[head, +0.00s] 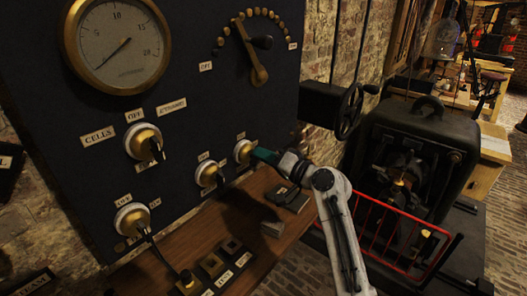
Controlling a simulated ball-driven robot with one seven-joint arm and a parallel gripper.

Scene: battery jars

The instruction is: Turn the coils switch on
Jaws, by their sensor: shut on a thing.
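A dark panel carries several brass rotary switches with pale rims. My gripper (262,155), with teal fingers, reaches the rightmost lower switch (243,151) from the right and is shut on its handle, which the fingers hide. The small labels by this switch are too small to read, so I cannot tell from the lettering that it is the coils switch. Another switch (208,174) sits just to its left with its dark handle showing. The switch marked cells (143,141) and a lower left switch (131,219) are farther left.
A round gauge (117,44) and a brass lever dial (252,52) are higher on the panel. A wooden shelf (225,225) with small blocks lies below. A black machine (415,150) with a red guard rail (385,235) stands to the right of my arm.

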